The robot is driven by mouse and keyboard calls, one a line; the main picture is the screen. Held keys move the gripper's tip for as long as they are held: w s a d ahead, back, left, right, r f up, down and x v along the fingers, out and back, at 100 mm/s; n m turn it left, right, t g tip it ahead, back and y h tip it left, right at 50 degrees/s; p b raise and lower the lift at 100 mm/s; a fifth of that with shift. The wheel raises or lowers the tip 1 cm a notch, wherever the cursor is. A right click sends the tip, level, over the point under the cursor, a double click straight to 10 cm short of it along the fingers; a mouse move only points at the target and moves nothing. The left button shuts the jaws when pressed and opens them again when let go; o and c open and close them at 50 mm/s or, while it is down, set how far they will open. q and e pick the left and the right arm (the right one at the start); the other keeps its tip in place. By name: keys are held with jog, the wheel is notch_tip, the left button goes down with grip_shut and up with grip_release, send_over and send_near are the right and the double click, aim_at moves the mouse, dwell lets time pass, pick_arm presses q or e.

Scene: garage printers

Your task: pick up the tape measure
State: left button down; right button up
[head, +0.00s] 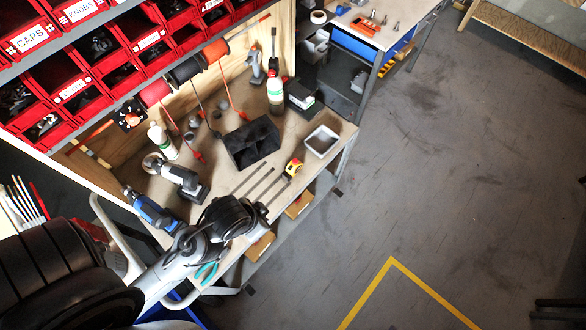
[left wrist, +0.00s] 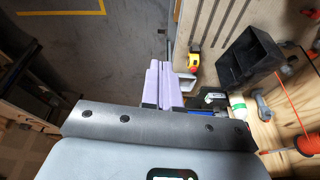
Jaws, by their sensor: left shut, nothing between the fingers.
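A yellow and black tape measure with some red (head: 293,167) lies on the workbench near its front edge, between the black bin and the small grey tray. It also shows in the left wrist view (left wrist: 194,62), just right of the fingertips and apart from them. My left gripper (left wrist: 163,68) is shut and empty, its two pale purple fingers side by side. In the head view, my left arm reaches in from the lower left over the bench, and the dark wrist hides most of the fingers. The tape measure lies up and right of that wrist. My right gripper is not in view.
A black divided bin (head: 252,142) and a small grey tray (head: 321,142) flank the tape measure. Open floor (head: 430,170) lies to the right.

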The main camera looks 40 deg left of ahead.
pick_arm(q)
jog(key=c, duration=0.5)
grip_release()
jog(key=shift+w, duration=0.1)
